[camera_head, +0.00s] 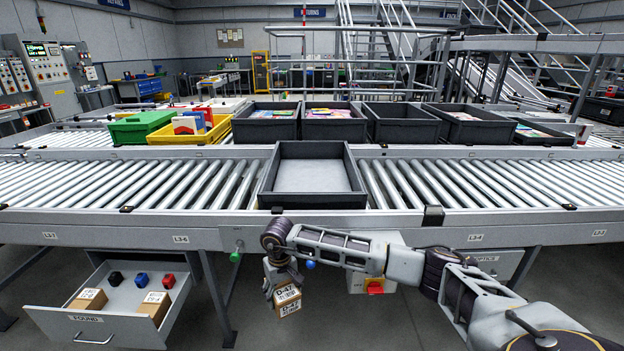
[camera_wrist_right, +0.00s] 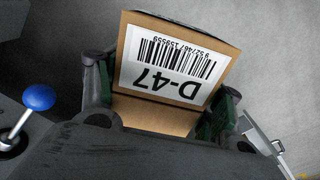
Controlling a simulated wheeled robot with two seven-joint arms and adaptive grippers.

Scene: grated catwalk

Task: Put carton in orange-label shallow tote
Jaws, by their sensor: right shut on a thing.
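A brown carton (camera_head: 289,303) with a white "D-47" barcode label hangs below the front edge of the conveyor, in front of the frame. My right gripper (camera_head: 281,277) is shut on it from above. In the right wrist view the carton (camera_wrist_right: 165,118) sits between the two fingers, its label facing the camera. An empty shallow dark tote (camera_head: 262,188) with a light grey floor stands on the near rollers, above and slightly right of the carton in the picture. I see no orange label on it. My left gripper is out of view.
An open drawer (camera_head: 95,322) at lower left holds two cartons and small black, blue and red items. A green tote (camera_head: 140,127), a yellow tote (camera_head: 190,138) and several dark totes line the back. The conveyor's front rail (camera_head: 120,218) lies above the carton. A blue-knobbed lever (camera_wrist_right: 38,98) is near my right wrist.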

